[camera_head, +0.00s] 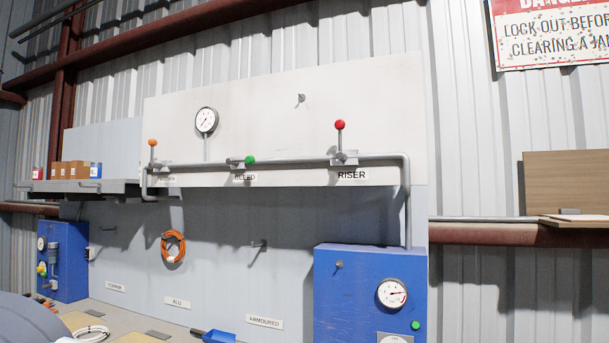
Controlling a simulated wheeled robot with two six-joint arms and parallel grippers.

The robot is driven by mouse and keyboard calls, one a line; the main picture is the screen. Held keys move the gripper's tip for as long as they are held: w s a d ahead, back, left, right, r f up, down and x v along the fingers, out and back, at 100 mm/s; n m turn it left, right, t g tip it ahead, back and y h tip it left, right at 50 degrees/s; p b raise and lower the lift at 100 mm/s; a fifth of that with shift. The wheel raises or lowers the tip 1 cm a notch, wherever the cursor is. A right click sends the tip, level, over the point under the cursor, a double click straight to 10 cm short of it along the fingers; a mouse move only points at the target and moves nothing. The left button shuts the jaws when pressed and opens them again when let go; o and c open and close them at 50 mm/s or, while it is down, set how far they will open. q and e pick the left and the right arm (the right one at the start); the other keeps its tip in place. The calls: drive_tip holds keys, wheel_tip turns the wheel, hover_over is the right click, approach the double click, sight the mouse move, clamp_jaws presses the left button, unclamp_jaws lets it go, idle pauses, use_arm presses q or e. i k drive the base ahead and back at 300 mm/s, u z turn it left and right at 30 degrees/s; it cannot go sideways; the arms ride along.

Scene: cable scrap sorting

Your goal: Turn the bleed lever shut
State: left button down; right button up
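The bleed lever, with a green ball knob (249,160), sits on the grey horizontal pipe (290,162) above the BLEED label (245,177). Its handle lies about level, along the pipe, with the knob at the right end. To its right, the riser lever with a red knob (340,125) stands upright above the RISER label (352,175). To its left, a lever with an orange knob (152,143) stands upright; its label is hard to read. Neither of my grippers shows in the head view.
A round gauge (206,121) stands above the pipe. A blue cabinet (369,295) with a gauge is below right. An orange cable coil (173,246) hangs below the pipe. A shelf (105,187) with small boxes is at left. The wall before the bleed lever looks clear.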

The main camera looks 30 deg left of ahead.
sight(250, 159)
drive_tip(key=i, duration=0.65)
drive_tip(key=u, duration=0.7)
drive_tip(key=i, duration=0.4)
drive_tip(key=u, duration=0.35)
